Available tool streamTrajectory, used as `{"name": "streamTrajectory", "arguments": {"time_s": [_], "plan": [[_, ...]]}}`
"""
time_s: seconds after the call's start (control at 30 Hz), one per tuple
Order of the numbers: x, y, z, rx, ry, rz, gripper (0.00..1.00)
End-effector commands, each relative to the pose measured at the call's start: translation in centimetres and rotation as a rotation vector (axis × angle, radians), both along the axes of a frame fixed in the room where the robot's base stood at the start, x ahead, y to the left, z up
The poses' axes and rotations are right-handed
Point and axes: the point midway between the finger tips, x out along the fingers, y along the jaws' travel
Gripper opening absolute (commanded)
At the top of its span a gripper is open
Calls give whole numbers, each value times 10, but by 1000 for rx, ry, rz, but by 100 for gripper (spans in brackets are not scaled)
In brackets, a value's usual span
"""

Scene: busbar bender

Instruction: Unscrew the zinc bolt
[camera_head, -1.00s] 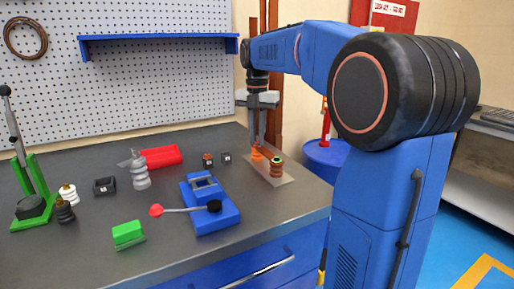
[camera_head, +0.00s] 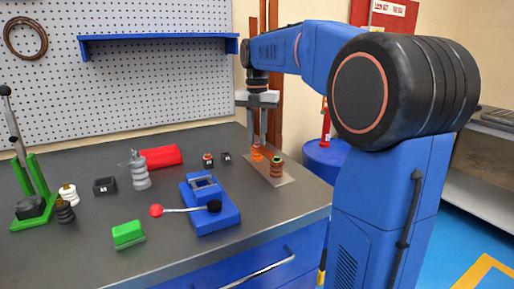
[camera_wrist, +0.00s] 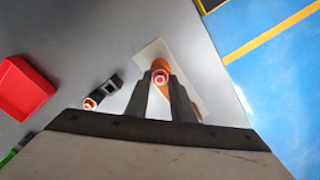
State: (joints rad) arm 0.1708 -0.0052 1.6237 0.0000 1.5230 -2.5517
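Two ribbed orange-brown posts stand on a thin light plate (camera_head: 284,179) at the right of the bench. The nearer post (camera_head: 276,170) has a dark greenish top. My gripper (camera_head: 260,143) points straight down over the farther post (camera_head: 257,155).
A blue bender (camera_head: 213,218) with a red-knobbed lever stands left of the plate. The front right bench corner is clear.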

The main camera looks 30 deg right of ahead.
Motion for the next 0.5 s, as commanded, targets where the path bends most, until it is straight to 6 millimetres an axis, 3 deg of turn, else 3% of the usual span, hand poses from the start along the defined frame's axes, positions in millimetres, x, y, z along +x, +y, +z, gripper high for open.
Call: {"name": "streamTrajectory", "arguments": {"time_s": [0.3, 0.5], "plan": [[0, 0, 0, 0, 0, -311, 22], [0, 0, 0, 0, 0, -407, 22]]}}
